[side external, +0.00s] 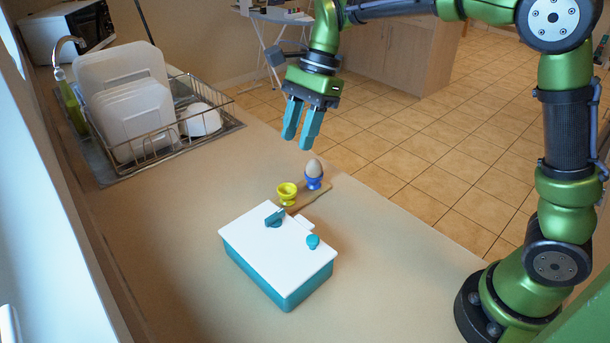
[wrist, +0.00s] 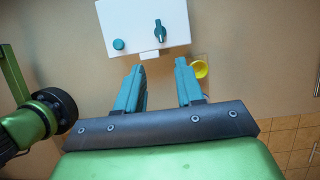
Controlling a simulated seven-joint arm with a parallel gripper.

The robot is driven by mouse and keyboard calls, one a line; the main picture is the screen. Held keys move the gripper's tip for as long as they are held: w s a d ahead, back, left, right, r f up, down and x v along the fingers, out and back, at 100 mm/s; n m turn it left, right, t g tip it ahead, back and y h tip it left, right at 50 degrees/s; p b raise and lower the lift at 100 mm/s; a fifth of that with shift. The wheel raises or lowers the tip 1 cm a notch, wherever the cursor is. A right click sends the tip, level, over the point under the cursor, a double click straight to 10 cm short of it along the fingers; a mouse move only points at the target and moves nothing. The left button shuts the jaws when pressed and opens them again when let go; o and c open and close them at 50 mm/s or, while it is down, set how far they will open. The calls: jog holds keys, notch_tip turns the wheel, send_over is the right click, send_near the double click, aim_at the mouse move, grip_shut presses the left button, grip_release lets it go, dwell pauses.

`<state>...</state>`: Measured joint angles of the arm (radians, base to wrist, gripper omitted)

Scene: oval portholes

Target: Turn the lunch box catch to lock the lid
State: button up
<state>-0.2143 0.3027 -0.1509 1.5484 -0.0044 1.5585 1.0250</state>
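The lunch box (side external: 272,262) stands on the counter, with a teal body and a white lid (side external: 285,248) lying on top. A teal catch (side external: 274,218) with a raised lever sits on the lid near its far edge; it also shows in the wrist view (wrist: 160,33). A round teal knob (side external: 313,241) sits on the lid near a white tab (side external: 305,223). My gripper (side external: 301,145) is in the air above the counter's far edge, behind the box and apart from it. Its two teal fingers (wrist: 160,80) are spread with nothing between them.
A yellow egg cup (side external: 287,193) and a blue egg cup (side external: 314,183) holding an egg (side external: 314,168) stand on a small wooden board (side external: 308,197) just behind the box. A dish rack (side external: 150,150) with white dishes is at the back left. The counter in front is clear.

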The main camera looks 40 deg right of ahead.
aim_at(276, 214)
jog(key=x, duration=1.6)
jog(key=shift+d, duration=0.1)
jog(key=shift+c, duration=0.4)
grip_shut()
